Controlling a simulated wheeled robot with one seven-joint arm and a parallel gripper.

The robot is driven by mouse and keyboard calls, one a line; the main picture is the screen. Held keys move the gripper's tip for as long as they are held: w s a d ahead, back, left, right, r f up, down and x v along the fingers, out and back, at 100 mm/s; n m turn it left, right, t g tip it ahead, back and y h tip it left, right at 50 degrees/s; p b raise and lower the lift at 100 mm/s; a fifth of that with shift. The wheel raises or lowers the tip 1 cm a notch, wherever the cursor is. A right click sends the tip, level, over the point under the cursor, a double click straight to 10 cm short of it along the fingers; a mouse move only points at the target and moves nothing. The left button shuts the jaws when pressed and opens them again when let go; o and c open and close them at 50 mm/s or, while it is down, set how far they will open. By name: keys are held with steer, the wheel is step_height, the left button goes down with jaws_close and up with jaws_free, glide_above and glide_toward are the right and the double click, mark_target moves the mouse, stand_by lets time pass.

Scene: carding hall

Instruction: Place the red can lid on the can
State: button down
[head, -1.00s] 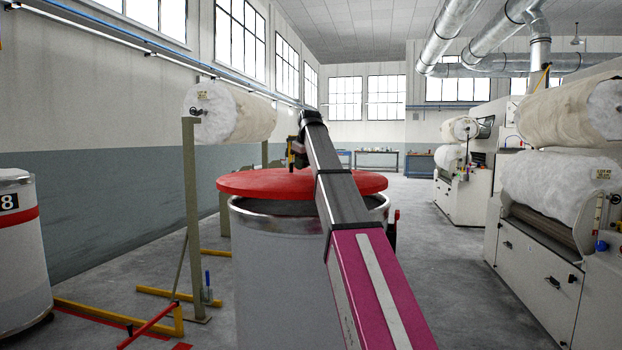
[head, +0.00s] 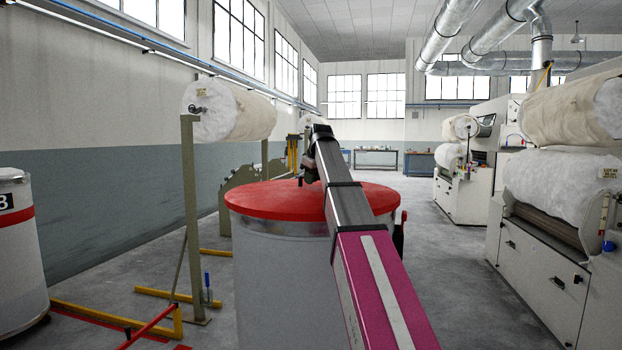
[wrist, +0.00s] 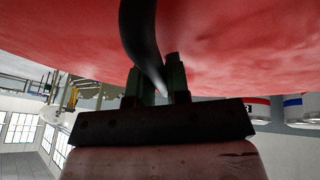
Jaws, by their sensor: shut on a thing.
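The red can lid (head: 272,202) lies flat over the top of the grey metal can (head: 280,275) in the head view. My gripper (wrist: 158,85) is shut on the lid's dark curved handle (wrist: 143,38) in the wrist view. The red underside or face of the lid (wrist: 230,40) fills the top of that view. In the head view my arm crosses the lid's right part and hides some of it.
A white can with a red band (head: 18,255) stands at the far left. A fibre roll on a stand (head: 228,110) is behind to the left, with yellow floor bars (head: 115,318) nearby. Carding machines (head: 545,235) line the right; the aisle between is clear.

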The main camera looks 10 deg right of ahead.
steer(key=shift+f, duration=0.45)
steer(key=c, duration=1.1)
jaws_free()
steer(key=shift+r, duration=0.2)
steer(key=v, duration=1.2)
steer(key=shift+r, duration=0.35)
